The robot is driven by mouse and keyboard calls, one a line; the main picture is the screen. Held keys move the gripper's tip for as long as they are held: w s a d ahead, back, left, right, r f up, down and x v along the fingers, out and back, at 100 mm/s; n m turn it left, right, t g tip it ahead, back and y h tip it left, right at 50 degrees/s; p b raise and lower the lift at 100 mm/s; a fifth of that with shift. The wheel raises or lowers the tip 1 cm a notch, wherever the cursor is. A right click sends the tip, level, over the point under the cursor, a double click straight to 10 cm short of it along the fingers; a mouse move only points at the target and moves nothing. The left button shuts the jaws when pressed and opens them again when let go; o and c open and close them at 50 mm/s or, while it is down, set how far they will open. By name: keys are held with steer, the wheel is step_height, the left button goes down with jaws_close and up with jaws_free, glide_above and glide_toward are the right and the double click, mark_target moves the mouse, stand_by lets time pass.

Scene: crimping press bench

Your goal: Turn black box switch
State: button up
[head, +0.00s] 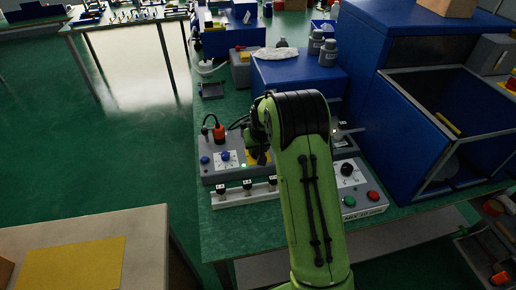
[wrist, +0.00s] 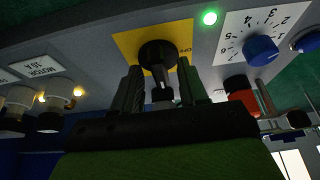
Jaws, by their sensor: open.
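A black rotary switch (wrist: 158,52) sits on a yellow plate (wrist: 127,44) on the face of a grey control box (head: 224,168). My gripper (wrist: 159,68) is open, with one finger on each side of the switch's lower part in the wrist view. I cannot tell whether the fingers touch it. In the head view my gripper (head: 258,153) is over the right part of the box. It and my green arm hide the switch there, and a little of the yellow plate (head: 252,157) shows.
A pale strip with black-topped parts (head: 246,191) lies in front. A second grey box with buttons (head: 349,201) stands right of my arm.

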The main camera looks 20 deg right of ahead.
steer(key=shift+c, duration=0.4)
jaws_close()
steer(key=n+y, duration=0.2)
steer(key=n, duration=0.3)
steer(key=shift+d, duration=0.15)
steer(key=n+y, duration=0.1)
steer(key=n, duration=0.1)
steer(key=n+p, duration=0.1)
steer(key=n, duration=0.1)
steer(key=shift+d+r+n+g+y, duration=0.1)
steer(key=shift+d+n+g+y, duration=0.05)
steer(key=shift+n+g+y, duration=0.2)
steer(key=n+g+y+p, duration=0.1)
steer(key=n+p, duration=0.1)
steer(key=n, duration=0.2)
steer(key=shift+w, duration=0.15)
steer(key=shift+w+n+g+y+p, duration=0.15)
steer(key=shift+n+g+p, duration=0.3)
steer(key=shift+n+p, duration=0.5)
steer(key=shift+s+n+g+y+p, duration=0.15)
steer(key=shift+n+g+p, duration=0.35)
steer(key=shift+n, duration=0.6)
steer(key=shift+w, duration=0.1)
